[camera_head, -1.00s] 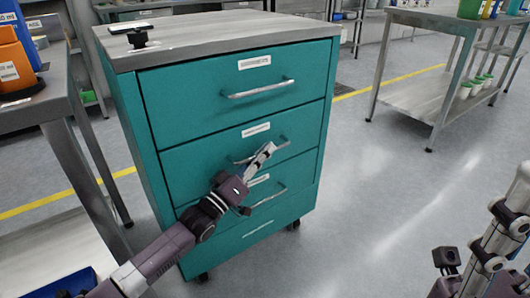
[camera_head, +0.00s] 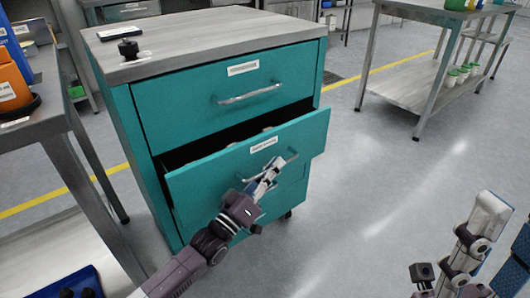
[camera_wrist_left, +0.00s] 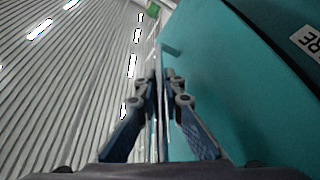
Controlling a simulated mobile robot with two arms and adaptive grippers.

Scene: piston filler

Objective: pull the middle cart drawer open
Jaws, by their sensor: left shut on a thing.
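The teal cart (camera_head: 142,150) stands in the middle of the head view with a grey top. Its middle drawer (camera_head: 215,172) is pulled partly out, with a dark gap behind its front and some pale contents showing. The top drawer (camera_head: 210,93) is shut. My left gripper (camera_head: 272,168) is at the middle drawer's handle (camera_head: 292,157) and shut on it. In the left wrist view the fingers (camera_wrist_left: 162,85) close around the handle bar beside the teal drawer front (camera_wrist_left: 230,80). My right arm (camera_head: 465,250) shows at the lower right; its fingertips are not clear.
A steel table (camera_head: 50,125) with orange and blue containers stands close on the cart's left. A steel shelf table (camera_head: 420,95) with several cups stands at the back right. The floor (camera_head: 370,190) right of the cart is clear.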

